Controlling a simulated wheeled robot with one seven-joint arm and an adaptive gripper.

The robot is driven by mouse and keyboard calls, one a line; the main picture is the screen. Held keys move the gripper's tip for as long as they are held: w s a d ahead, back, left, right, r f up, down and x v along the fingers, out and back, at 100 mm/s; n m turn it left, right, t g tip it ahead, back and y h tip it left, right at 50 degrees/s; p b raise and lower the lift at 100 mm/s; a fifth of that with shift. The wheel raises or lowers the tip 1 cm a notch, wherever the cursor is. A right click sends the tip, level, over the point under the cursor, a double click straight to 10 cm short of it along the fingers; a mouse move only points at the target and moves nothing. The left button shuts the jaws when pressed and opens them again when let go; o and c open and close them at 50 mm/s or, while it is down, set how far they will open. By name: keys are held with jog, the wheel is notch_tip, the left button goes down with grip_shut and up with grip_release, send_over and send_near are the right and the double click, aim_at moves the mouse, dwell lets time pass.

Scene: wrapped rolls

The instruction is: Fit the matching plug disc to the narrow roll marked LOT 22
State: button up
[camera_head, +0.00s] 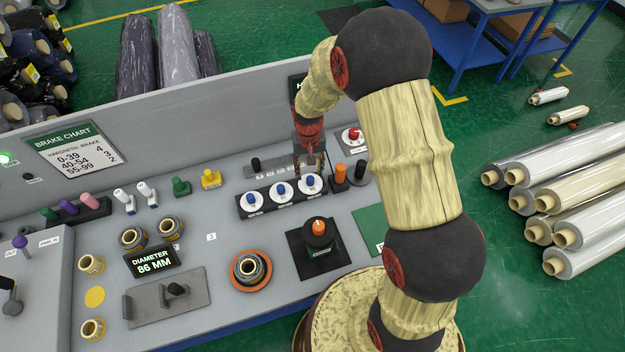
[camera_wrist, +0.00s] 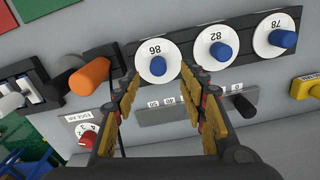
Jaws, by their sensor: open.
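Three white plug discs with blue knobs sit in a black rack (camera_head: 271,204). In the wrist view they read 86 (camera_wrist: 153,70), 82 (camera_wrist: 211,52) and 78 (camera_wrist: 268,46). My gripper (camera_head: 314,168) is open above the rack's right end, and its fingers (camera_wrist: 162,82) point towards the 86 disc, with nothing held. In the head view that disc (camera_head: 311,189) is rightmost. A display (camera_head: 157,261) reads DIAMETER 86 MM. Short rolls (camera_head: 133,238) (camera_head: 170,229) stand behind it, and another (camera_head: 247,272) stands on an orange ring. I cannot read LOT 22 on any roll.
An orange knob on a black base (camera_head: 318,232) stands in front of the rack. An orange-topped post (camera_head: 340,173) and a red dial (camera_head: 353,136) are right of the discs. Bare grey bench (camera_head: 215,215) lies left of the rack. A brake chart (camera_head: 75,151) hangs behind.

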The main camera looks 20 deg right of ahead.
aim_at(310, 178)
jog(key=shift+d+f, duration=0.15)
jog(key=shift+f, duration=3)
jog(key=shift+c, duration=0.9)
grip_shut()
